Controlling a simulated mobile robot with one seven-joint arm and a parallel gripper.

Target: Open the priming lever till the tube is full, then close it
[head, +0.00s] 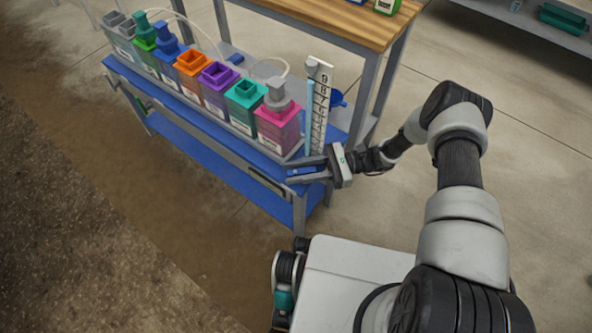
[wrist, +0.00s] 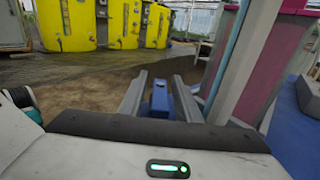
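A blue lever (head: 301,171) shows at the front right corner of the bench, beside the foot of the tube. In the wrist view the blue lever (wrist: 160,98) stands between my fingers, with a gap on each side. My gripper (head: 298,170) is open around it; it also shows in the wrist view (wrist: 158,88). The upright tube (head: 309,115) looks pale blue along its length, up to about the 8 or 9 mark. It stands beside a white numbered scale (head: 320,108). I cannot tell the exact liquid level.
A row of coloured containers, ending in a pink one (head: 278,126), stands on the blue bench (head: 213,113) left of the tube. A wooden-topped table (head: 330,18) stands behind. Yellow tanks (wrist: 120,25) are in the wrist view's background. The floor left of the bench is clear.

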